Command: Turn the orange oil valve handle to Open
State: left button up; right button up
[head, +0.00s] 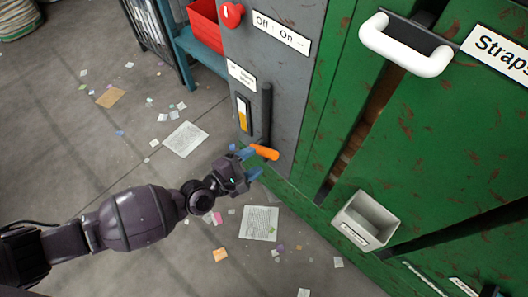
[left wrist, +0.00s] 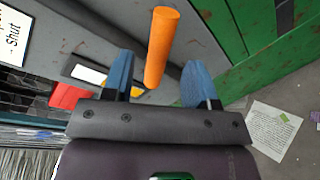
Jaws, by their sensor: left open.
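The orange oil valve handle (head: 264,152) sticks out from the lower part of the grey panel, beside a dark vertical pipe. In the left wrist view the orange handle (left wrist: 161,48) stands between the two blue fingertips, with a gap on each side. My left gripper (head: 248,163) is open and reaches the handle from the left; it also shows in the left wrist view (left wrist: 158,82). A white label (head: 241,74) sits above the pipe, its words too small to read. In the left wrist view a label reads "Shut" (left wrist: 14,38). My right gripper is not in view.
The grey panel (head: 262,75) carries a red knob (head: 232,14) and an "Off On" label (head: 281,33). To its right stands a green machine (head: 440,130) with a white handle (head: 405,45) and a grey bin (head: 366,220). Papers litter the floor.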

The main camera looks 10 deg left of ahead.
pick_arm(q)
jog(key=shift+v, duration=1.8)
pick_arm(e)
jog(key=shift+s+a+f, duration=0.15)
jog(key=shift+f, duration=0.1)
